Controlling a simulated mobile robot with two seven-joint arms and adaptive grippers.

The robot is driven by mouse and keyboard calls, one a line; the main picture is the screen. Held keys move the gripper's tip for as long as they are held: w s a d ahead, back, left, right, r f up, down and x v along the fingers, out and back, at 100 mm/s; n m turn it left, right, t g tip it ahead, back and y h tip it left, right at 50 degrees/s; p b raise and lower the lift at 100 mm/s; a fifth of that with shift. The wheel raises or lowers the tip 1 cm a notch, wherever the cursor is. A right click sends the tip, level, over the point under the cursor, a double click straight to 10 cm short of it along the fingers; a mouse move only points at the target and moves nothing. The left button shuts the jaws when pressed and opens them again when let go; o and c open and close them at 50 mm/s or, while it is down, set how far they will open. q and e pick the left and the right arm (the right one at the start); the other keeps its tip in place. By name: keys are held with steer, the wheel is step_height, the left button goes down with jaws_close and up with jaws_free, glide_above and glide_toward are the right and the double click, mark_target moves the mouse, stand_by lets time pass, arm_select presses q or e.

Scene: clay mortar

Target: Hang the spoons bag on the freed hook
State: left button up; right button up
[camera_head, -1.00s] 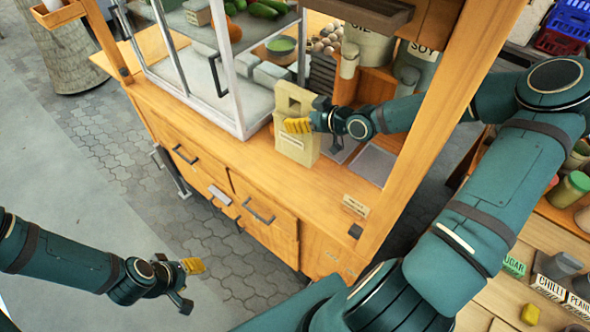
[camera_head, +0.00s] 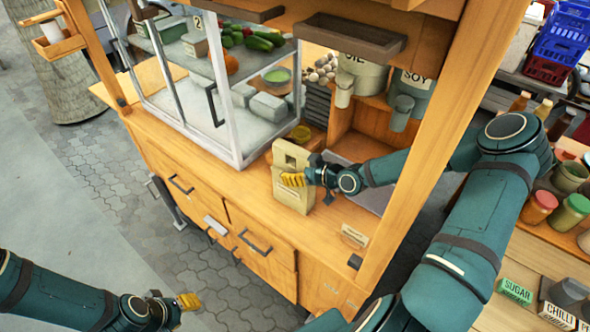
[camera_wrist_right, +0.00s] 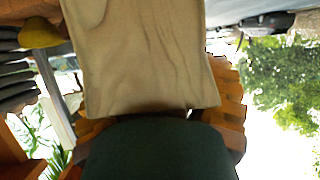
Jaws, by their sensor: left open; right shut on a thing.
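A beige bag (camera_head: 293,185), with a cut-out near its top, is upright over the front of the wooden cart counter. I take it to be the spoons bag; no spoons show. My right gripper (camera_head: 295,180) is shut on it, with yellow fingers against its face. In the right wrist view the bag (camera_wrist_right: 145,50) fills the upper middle between my orange-looking fingers (camera_wrist_right: 160,125). My left gripper (camera_head: 188,302) is open and empty, low over the pavement at the lower left. I cannot make out any hook in these views.
A glass display case (camera_head: 215,120) with vegetables stands just left of the bag. OIL (camera_head: 362,85) and SOY (camera_head: 411,92) containers stand behind.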

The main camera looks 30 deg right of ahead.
steer(key=o, duration=1.4)
steer(key=shift+s, duration=0.1)
steer(key=shift+c, duration=0.2)
steer(key=shift+f, duration=0.25)
steer(key=p+v, duration=0.2)
steer(key=v, duration=1.1)
steer(key=shift+s+d+r, duration=0.15)
steer(key=shift+s+d, duration=0.05)
steer(key=shift+s, duration=0.1)
steer(key=shift+d, duration=0.1)
